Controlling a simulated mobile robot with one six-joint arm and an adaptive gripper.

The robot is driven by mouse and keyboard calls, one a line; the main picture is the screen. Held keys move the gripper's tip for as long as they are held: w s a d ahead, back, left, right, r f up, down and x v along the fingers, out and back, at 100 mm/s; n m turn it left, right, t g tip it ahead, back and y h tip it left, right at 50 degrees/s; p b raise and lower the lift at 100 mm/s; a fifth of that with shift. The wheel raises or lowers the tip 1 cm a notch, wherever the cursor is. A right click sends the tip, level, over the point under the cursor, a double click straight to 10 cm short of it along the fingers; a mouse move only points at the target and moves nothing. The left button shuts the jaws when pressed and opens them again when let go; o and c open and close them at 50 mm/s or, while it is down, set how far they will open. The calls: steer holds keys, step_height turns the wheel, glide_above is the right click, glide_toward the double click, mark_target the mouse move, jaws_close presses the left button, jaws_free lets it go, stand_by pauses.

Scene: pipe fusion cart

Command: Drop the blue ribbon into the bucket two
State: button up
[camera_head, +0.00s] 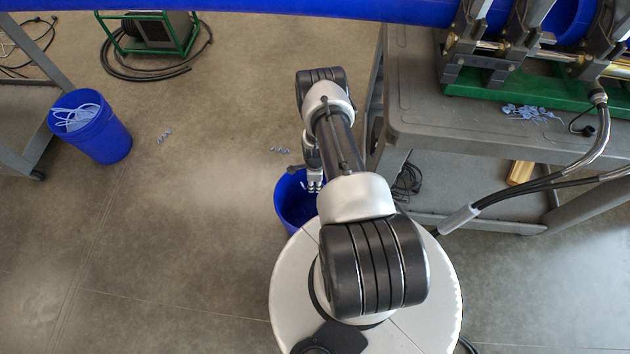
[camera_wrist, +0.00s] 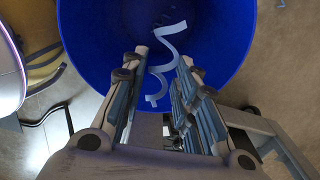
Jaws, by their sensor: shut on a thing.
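My gripper (camera_head: 315,187) points down over a blue bucket (camera_head: 284,205) beside my base. In the wrist view, the fingers of my gripper (camera_wrist: 161,70) are on both sides of a curled light-blue ribbon (camera_wrist: 168,52) and shut on it. The ribbon shows against the inside of the blue bucket (camera_wrist: 85,35), which fills the upper middle of that view. Another blue bucket (camera_head: 108,140), at the far left of the head view, holds several pale-blue ribbons (camera_head: 77,117). No label shows on either bucket.
A grey cart (camera_head: 420,110) with a green-based fusion machine (camera_head: 470,85) stands at the upper right; blue shavings (camera_head: 530,112) lie on it. Small scraps (camera_head: 164,137) lie on the floor. A green-framed unit (camera_head: 150,35) and hose are at the back. The left floor is mostly clear.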

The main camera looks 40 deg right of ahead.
mark_target(315, 184)
steer(key=shift+f+b, duration=0.35)
steer(key=shift+f, duration=0.5)
steer(key=o, duration=0.7)
steer(key=shift+o, duration=0.2)
steer(key=shift+r, duration=0.1)
step_height(315, 184, up, 12)
